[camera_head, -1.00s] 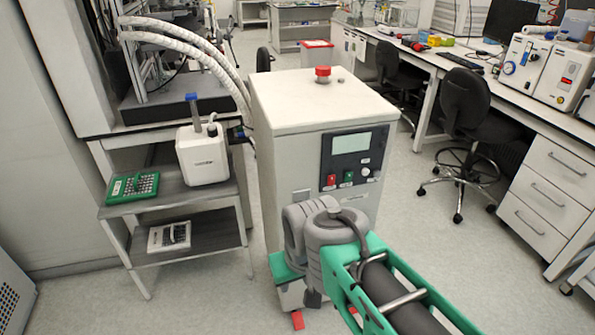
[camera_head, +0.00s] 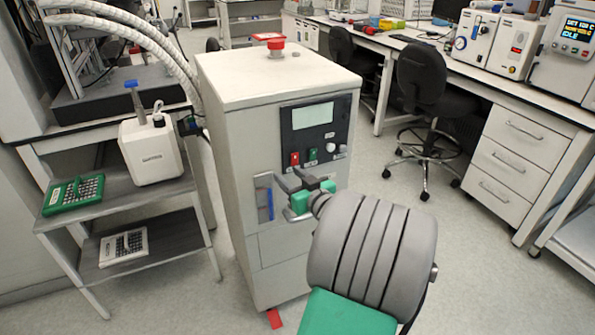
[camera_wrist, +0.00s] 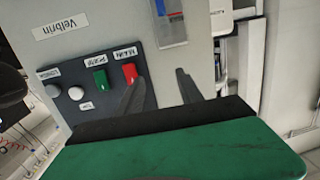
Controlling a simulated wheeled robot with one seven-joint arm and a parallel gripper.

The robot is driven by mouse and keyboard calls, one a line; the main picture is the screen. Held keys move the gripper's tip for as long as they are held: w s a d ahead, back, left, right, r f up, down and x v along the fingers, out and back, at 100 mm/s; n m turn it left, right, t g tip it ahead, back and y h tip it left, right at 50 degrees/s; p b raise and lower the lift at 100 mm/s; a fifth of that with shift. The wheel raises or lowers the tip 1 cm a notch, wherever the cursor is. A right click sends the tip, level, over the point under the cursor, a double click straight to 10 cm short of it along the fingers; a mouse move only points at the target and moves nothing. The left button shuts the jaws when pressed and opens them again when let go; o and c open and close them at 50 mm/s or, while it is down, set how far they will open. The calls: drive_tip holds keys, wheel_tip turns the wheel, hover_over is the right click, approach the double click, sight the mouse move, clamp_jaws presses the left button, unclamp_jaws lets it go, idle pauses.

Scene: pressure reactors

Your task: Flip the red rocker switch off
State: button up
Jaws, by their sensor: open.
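The red rocker switch (camera_head: 294,158) is on the dark control panel (camera_head: 322,118) on the front of a white cabinet (camera_head: 236,170). A green rocker switch (camera_head: 312,154) sits to its right. My gripper (camera_head: 292,181) is open and empty, just below and in front of the panel. In the wrist view the red switch (camera_wrist: 130,72) is just past the tip of the left finger of my gripper (camera_wrist: 160,80), and the green switch (camera_wrist: 100,79) is farther left. The label by the red switch appears to read MAIN. I cannot tell whether the finger touches the switch.
A red button (camera_head: 276,43) is on the cabinet top. Right are a chair (camera_head: 420,90) and a bench with drawers (camera_head: 520,152). Open floor lies between.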

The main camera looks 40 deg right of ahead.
drive_tip(key=m+t+h, duration=0.1)
drive_tip(key=h, duration=0.1)
approach(295, 155)
drive_tip(key=p+x, duration=0.1)
drive_tip(key=x, duration=0.7)
drive_tip(key=shift+w+d, duration=0.1)
drive_tip(key=shift+w, duration=0.15)
drive_tip(key=shift+c, duration=0.2)
clamp_jaws()
